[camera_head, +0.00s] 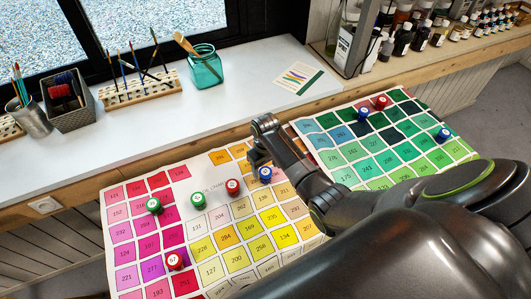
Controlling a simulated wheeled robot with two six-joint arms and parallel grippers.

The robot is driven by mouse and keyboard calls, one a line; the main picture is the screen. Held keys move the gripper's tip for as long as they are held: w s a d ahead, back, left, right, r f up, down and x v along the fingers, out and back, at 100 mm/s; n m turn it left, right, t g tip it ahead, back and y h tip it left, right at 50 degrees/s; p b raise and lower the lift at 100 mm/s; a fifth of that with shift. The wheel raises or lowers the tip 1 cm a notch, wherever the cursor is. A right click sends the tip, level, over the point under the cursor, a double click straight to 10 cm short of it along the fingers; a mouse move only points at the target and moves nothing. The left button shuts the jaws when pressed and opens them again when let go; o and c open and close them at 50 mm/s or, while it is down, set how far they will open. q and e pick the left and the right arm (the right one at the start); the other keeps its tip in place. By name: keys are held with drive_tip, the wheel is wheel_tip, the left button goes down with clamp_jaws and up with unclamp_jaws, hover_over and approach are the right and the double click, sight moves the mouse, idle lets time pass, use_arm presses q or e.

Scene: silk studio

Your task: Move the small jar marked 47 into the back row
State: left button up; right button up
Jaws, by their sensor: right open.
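Several small jars with red, green or blue lids stand on a colour chart. A red jar (175,260) is at the front left; its label is too small to read surely. A green jar (154,205), another green jar (198,200), a red jar (232,186) and a blue jar (265,174) form a loose line across the chart. I cannot tell which jar is marked 47. My right gripper (259,143) is open, apparently empty, above the chart's back edge, behind the blue jar in the picture. My left gripper is not in view.
The chart's green half (400,150) carries more red and blue jars. My right arm covers the chart's front middle. Behind is a white sill (120,130) with a teal glass jar (205,68), a brush rack (140,88) and a mesh basket (70,105). Bottles line a shelf at upper right.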

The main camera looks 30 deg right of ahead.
sight(266, 172)
wheel_tip(266, 172, up, 8)
idle(0.4)
drive_tip(key=shift+s, duration=0.1)
drive_tip(key=s+d+f+m+t, duration=0.1)
drive_tip(key=s+d+f+t, duration=0.15)
drive_tip(key=s, duration=1.25)
drive_tip(key=s+d+r+m+t+h, duration=0.1)
drive_tip(key=s+r, duration=0.2)
drive_tip(key=s, duration=0.5)
drive_tip(key=s+d+r+h, duration=0.1)
drive_tip(key=s+r, duration=0.1)
drive_tip(key=s, duration=0.5)
wheel_tip(266, 172, down, 28)
drive_tip(key=d+g+b, duration=0.1)
drive_tip(key=b, duration=0.3)
drive_tip(key=s+a+f+g+y+b, duration=0.1)
drive_tip(key=s+f+b, duration=0.1)
drive_tip(key=s+f, duration=1.3)
wheel_tip(266, 172, down, 3)
drive_tip(key=shift+s, duration=0.15)
